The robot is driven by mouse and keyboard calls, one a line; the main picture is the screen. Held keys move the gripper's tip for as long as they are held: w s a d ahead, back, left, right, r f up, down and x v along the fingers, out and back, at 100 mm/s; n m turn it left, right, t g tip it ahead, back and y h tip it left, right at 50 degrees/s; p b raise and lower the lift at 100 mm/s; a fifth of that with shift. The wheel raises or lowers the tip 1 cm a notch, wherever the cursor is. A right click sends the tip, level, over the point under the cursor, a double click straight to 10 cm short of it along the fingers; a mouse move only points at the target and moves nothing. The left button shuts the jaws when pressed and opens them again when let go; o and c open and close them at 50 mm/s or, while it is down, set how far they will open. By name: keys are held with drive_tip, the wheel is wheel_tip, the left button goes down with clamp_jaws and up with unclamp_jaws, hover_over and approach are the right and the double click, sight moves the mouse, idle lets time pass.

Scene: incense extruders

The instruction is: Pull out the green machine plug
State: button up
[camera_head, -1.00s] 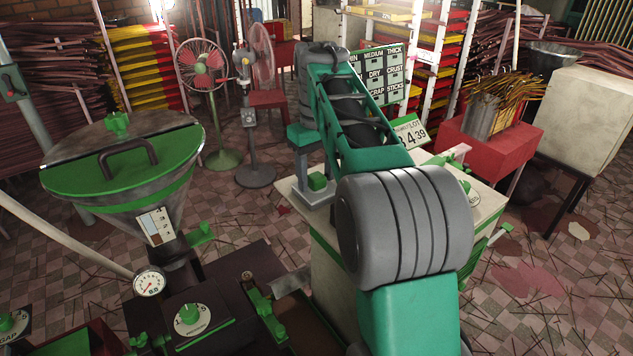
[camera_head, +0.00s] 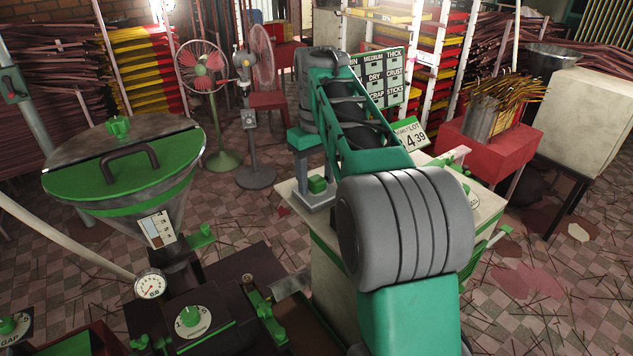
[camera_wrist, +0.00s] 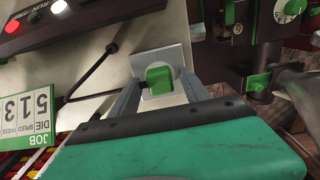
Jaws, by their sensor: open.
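The green plug (camera_wrist: 159,80) sits in a pale grey socket plate (camera_wrist: 172,54) in the wrist view. A dark cord (camera_wrist: 96,95) runs left from the plug. The fingers of my gripper (camera_wrist: 158,88) are open, one on each side of the plug; I cannot tell whether they touch it. In the head view the plug (camera_head: 317,184) and its plate (camera_head: 309,198) show at the left edge of the pale cabinet top, below my gripper (camera_head: 313,176), with my arm reaching over from the right.
The pale cabinet (camera_head: 333,267) stands under my arm. A hopper with a green lid (camera_head: 125,170) and a dark machine with green knobs (camera_head: 194,316) are at the left. A job sign (camera_wrist: 37,110) is near the gripper. Two fans (camera_head: 203,70) stand behind on open floor.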

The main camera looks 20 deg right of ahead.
sight(316, 179)
clamp_jaws()
idle(0.6)
drive_tip(key=shift+r, duration=0.15)
drive_tip(key=shift+r+p, duration=2.9)
drive_tip(key=shift+p, duration=0.2)
